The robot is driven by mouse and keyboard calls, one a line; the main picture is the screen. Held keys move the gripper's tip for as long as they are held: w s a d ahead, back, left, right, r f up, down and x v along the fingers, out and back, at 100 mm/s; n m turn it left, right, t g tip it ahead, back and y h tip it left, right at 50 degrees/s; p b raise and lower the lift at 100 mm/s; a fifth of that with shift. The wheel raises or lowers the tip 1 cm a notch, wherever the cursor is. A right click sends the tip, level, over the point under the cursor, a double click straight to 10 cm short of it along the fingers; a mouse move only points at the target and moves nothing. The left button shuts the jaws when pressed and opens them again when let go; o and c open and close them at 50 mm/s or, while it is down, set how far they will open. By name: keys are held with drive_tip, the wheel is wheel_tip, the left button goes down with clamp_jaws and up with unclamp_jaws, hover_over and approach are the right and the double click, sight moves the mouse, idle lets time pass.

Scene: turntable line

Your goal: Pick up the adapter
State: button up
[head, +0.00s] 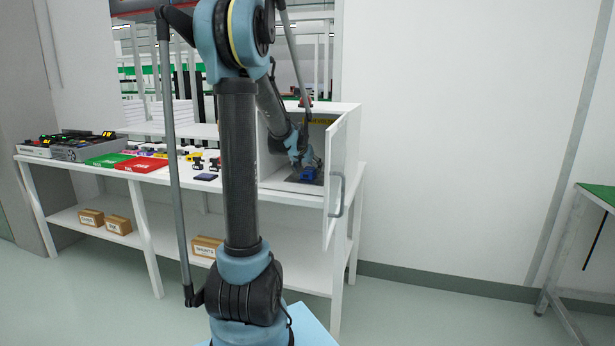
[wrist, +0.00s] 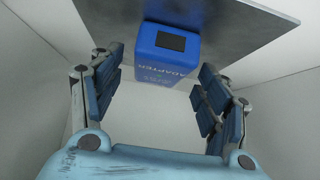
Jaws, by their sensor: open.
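The adapter (wrist: 164,55) is a blue box with a dark square on its top and the word ADAPTER on its side. In the wrist view it sits at the top centre, at the edge of a dark grey plate. In the head view the adapter (head: 308,174) shows as a small blue shape inside the white cabinet (head: 351,150), whose door is open. My gripper (wrist: 162,90) is open, with one finger on each side. The adapter lies ahead of it, roughly between the finger ends; I see no clear contact. In the head view my gripper (head: 306,164) reaches into the cabinet.
The dark grey plate (wrist: 235,45) lies under the adapter. The open cabinet door (head: 337,185) stands right of my arm. A white bench (head: 110,172) left of the cabinet holds a green tray (head: 108,160), a red tray (head: 142,165) and small parts.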

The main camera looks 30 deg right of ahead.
drive_tip(key=shift+w+d+f, duration=0.1)
drive_tip(key=shift+f, duration=0.05)
drive_tip(key=c, duration=1.3)
